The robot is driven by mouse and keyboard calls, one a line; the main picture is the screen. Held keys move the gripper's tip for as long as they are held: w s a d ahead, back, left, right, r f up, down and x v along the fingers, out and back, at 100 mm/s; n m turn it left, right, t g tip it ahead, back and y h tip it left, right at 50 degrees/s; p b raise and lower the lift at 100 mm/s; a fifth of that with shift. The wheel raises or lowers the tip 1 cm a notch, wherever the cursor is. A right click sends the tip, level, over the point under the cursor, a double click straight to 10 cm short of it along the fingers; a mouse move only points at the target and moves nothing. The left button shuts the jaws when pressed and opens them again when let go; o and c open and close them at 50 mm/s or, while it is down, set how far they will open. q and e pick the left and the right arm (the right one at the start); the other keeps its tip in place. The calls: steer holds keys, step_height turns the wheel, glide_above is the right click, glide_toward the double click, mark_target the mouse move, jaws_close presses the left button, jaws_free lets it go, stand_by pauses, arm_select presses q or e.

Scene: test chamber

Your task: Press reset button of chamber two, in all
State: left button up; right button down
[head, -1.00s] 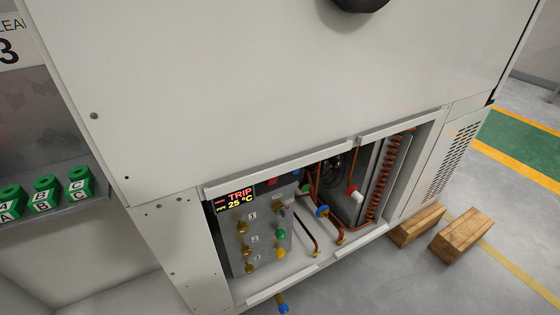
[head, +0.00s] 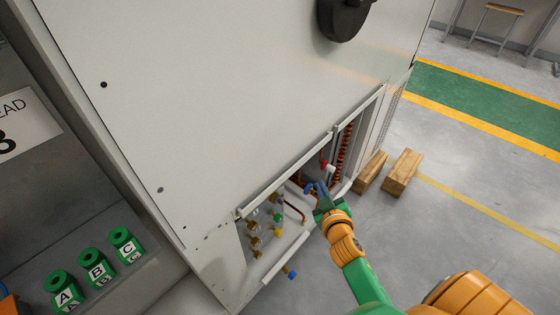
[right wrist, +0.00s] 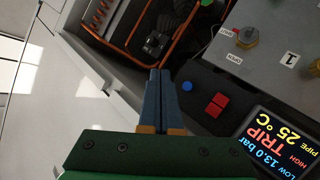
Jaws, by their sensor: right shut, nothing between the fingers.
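The chamber (head: 230,90) is a large pale cabinet with an open service bay low on its front. In the right wrist view, a blue round button (right wrist: 186,87) and a red rectangular switch (right wrist: 217,105) sit on a dark panel beside a display (right wrist: 280,142) reading TRIP, 25 °C and 13.0 bar. I see no reset label. My right gripper (head: 319,187) is at the bay opening, shut and empty. Its blue fingertips (right wrist: 160,74) appear just left of the blue button in the wrist view; I cannot tell whether they touch anything. My left gripper is not in view.
The bay holds brass fittings (head: 254,226), copper pipes and a red coil (head: 344,150). Two wooden blocks (head: 403,172) lie on the floor at right. Green lettered weights (head: 97,267) stand on a shelf at left.

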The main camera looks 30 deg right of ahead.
steer(key=shift+d+f, duration=0.1)
steer(key=shift+d, duration=0.05)
steer(key=w+a+b, duration=0.3)
steer(key=w, duration=0.5)
steer(key=shift+a, duration=0.25)
steer(key=shift+w+b, duration=0.15)
steer(key=shift+b, duration=0.15)
stand_by(1.7)
steer(key=shift+w+a, duration=0.15)
steer(key=shift+w, duration=0.15)
